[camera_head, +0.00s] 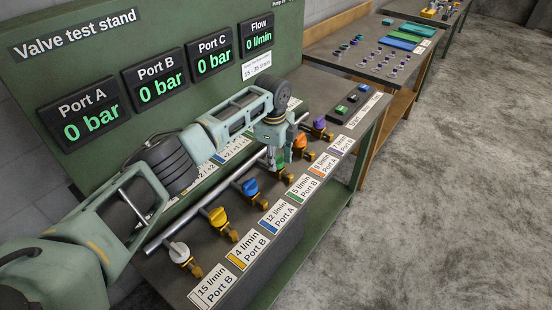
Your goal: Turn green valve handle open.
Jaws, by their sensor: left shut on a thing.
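The green valve handle (279,164) sits on its brass valve (284,177) along the metal pipe, behind the "5 l/min Port B" label (298,188). It is mostly covered by my left gripper (280,155), which points down onto it and is shut on it. The handle's exact angle is hidden by the fingers. My right gripper is not in view. The displays for Port A (90,117), Port B (157,85) and Port C (212,60) read 0 bar, and the Flow display (258,33) reads 0 l/min.
White (179,252), yellow (218,217) and blue (250,187) valve handles stand to the left. Orange (300,141) and purple (319,123) handles stand close on the right. A dark box with buttons (350,101) lies at the bench's right end. Open floor lies right.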

